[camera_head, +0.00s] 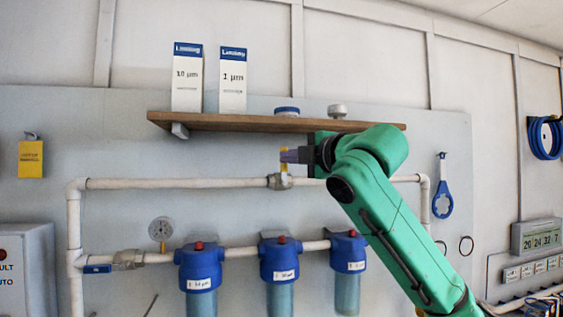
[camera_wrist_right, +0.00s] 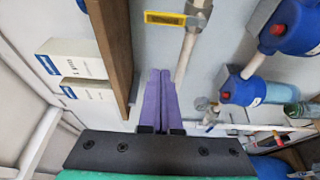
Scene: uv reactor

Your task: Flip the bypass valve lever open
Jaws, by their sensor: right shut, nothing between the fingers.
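The bypass valve (camera_head: 280,181) sits on the upper white pipe in the head view, and its body also shows in the right wrist view (camera_wrist_right: 198,8). Its yellow lever (camera_head: 283,166) stands up from the valve, across the pipe. In the right wrist view the lever (camera_wrist_right: 166,18) lies ahead of the fingertips, with a gap in the picture. My right gripper (camera_head: 284,156) has purple fingers, shut and empty. In the head view its tips overlap the lever's upper part; I cannot tell contact there. The right gripper (camera_wrist_right: 160,72) also shows in the wrist view. My left gripper is not in view.
A wooden shelf (camera_head: 240,122) with two filter boxes (camera_head: 187,80) runs just above my right gripper. Blue filter housings (camera_head: 280,262) hang on the lower pipe. A blue-handled valve (camera_head: 128,260) is at lower left. A blue wrench (camera_head: 442,200) hangs at right.

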